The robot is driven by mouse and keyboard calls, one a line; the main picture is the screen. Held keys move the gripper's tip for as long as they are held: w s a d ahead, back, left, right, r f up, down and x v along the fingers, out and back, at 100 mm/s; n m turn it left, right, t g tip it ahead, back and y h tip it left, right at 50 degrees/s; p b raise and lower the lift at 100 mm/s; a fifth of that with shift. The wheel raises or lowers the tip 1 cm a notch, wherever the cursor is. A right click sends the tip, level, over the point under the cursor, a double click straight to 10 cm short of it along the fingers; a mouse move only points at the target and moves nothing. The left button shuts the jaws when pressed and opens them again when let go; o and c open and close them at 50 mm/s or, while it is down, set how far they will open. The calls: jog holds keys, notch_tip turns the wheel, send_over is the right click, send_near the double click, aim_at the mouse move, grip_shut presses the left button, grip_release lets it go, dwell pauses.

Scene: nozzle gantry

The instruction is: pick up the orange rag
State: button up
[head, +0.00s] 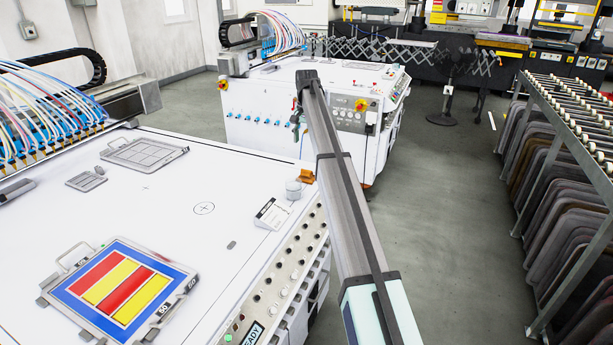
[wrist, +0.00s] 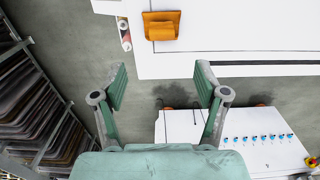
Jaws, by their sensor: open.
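The orange rag (wrist: 161,25) lies on the white machine top near its edge, at the upper middle of the wrist view. In the head view the rag (head: 306,176) is a small orange patch at the far right edge of the near white machine, close to my arm. My gripper (wrist: 161,85) is open and empty in the wrist view. Its two green-padded fingers are spread wide below the rag in the picture, apart from it. In the head view my gripper is not clearly visible.
A white knob-like cylinder (head: 293,189) and a small labelled box (head: 272,213) stand near the rag on the near machine (head: 140,215). A striped panel (head: 118,290) lies at its front. A second white machine (head: 290,125) stands beyond. A rack of dark mats (head: 560,180) stands right.

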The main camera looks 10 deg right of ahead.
jog(key=p, duration=0.1)
send_over(306, 170)
jog(key=f, duration=0.8)
jog(key=shift+s+d+f, duration=0.1)
jog(key=shift+s+f, duration=0.1)
jog(key=shift+f, duration=0.05)
jog(key=shift+w+f+p, duration=0.15)
jog(key=shift+f+p, duration=0.4)
jog(key=shift+f, duration=0.9)
jog(key=shift+w+f+p, duration=0.1)
jog(key=shift+f+p, duration=0.4)
jog(key=shift+f, duration=0.9)
jog(key=c, duration=1.2)
